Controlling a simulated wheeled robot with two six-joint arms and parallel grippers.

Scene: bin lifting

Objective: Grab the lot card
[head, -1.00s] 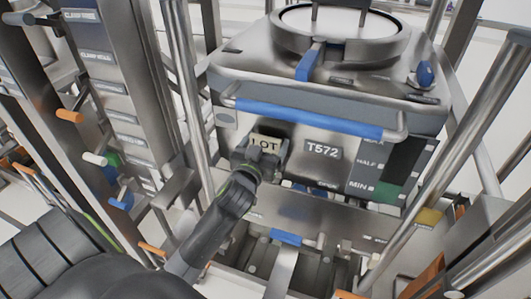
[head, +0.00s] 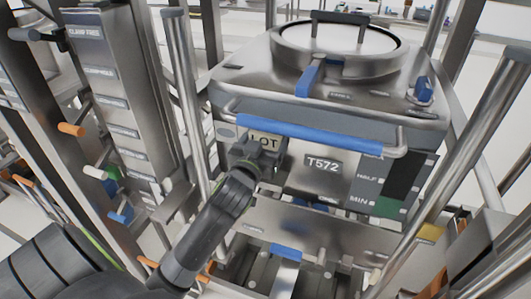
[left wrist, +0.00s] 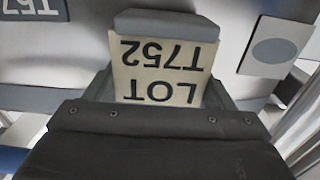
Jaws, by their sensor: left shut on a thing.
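The lot card (head: 264,140) is a small cream plate marked LOT, at the bin's front face just below the blue bar. In the left wrist view the card (left wrist: 160,62) appears upside down and reads LOT T752. My left gripper (head: 256,152) is shut on the card; its dark body covers the card's lower part in the head view. A grey block touches or overlaps the card's far edge in the wrist view. The steel bin (head: 268,87) carries a plate (head: 322,165) reading T572. My right gripper is not in view.
The blue bar (head: 300,133) runs across the bin's front close above the card. A steel post (head: 185,90) stands left of the bin and a slanted post (head: 465,150) right of it. A labelled column (head: 110,90) with coloured pegs is at the left.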

